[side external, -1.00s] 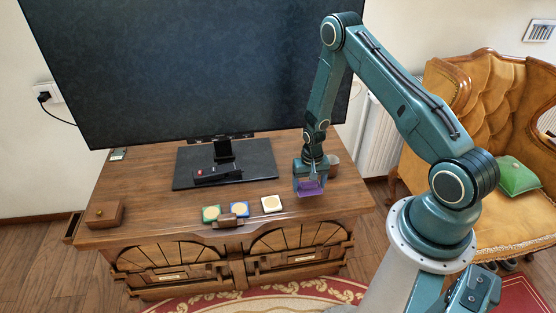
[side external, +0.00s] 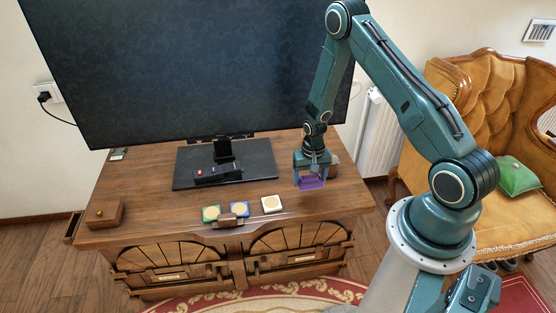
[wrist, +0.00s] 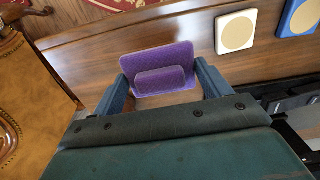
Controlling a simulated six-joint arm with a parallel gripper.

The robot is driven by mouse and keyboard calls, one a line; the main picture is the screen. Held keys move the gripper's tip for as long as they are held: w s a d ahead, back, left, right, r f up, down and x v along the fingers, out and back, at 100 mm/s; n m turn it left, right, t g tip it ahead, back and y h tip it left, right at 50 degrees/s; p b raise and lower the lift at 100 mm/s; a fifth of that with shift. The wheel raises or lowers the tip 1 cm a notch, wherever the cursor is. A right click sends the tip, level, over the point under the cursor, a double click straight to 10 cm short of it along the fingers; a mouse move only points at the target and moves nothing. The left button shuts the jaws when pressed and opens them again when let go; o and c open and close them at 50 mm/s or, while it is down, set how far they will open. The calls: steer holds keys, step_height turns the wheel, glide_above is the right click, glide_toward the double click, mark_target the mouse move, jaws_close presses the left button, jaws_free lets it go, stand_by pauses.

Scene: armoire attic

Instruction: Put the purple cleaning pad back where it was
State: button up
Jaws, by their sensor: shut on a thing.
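The purple cleaning pad (side external: 311,183) is between the fingers of my gripper (side external: 309,180), over the right part of the wooden cabinet top. In the wrist view the pad (wrist: 160,66) shows a flat purple plate with a smaller raised purple block. My gripper (wrist: 166,84) is shut on that block, with a blue finger at each side. The pad appears close above the cabinet top; whether it touches the wood I cannot tell.
White (side external: 271,204), blue (side external: 239,210) and green (side external: 211,214) coasters lie left of the pad near the cabinet's (side external: 140,180) front edge. A remote (side external: 217,173) lies on the black TV stand base (side external: 262,162). A small wooden box (side external: 104,214) sits far left.

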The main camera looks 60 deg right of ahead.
steer(key=s+d+r, duration=1.1)
steer(key=d+r, duration=0.1)
glide_above(348, 192)
step_height(348, 192, down, 16)
steer(key=shift+f, duration=0.1)
stand_by(0.7)
steer(key=shift+f, duration=1.85)
steer(key=shift+f, duration=0.15)
steer(key=o, duration=1)
steer(key=shift+c, duration=0.2)
